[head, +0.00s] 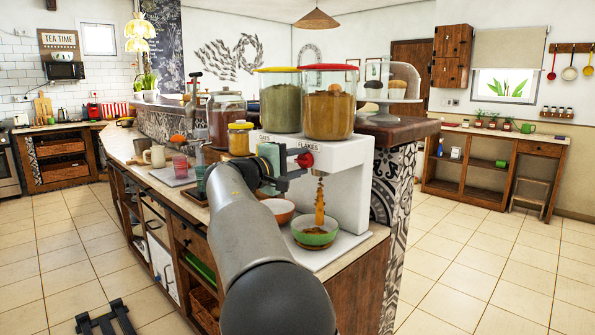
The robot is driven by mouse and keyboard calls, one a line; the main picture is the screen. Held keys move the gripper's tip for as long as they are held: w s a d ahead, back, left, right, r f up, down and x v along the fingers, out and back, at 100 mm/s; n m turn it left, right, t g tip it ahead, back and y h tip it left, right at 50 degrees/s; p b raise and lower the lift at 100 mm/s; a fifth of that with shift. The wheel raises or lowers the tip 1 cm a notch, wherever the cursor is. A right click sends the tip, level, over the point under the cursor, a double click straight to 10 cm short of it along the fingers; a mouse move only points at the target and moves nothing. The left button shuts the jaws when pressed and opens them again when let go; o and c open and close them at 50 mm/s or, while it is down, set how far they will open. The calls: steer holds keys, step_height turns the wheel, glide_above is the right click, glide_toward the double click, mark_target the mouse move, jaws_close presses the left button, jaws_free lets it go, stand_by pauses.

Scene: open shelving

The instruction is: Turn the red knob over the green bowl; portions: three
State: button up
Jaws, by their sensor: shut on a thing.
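The red knob (305,160) is on the front of a white dispenser (342,168), under the label "FLAKES". My gripper (294,164) is shut on the red knob. Above it stands a clear container with a red lid (327,68), full of orange-brown flakes. A stream of flakes (319,203) falls from the spout below. The green bowl (314,238) stands under this spout on a light mat, and flakes lie in it. An orange bowl (278,210) stands to its left, partly hidden behind my arm.
A container with a yellow lid (280,100) stands left of the red-lidded one. A dark counter (405,130) rises behind the dispenser.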

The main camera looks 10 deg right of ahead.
stand_by(0.4)
steer(key=o, duration=1)
steer(key=v, duration=1.7)
steer(key=shift+s, duration=0.2)
steer(key=shift+a, duration=0.15)
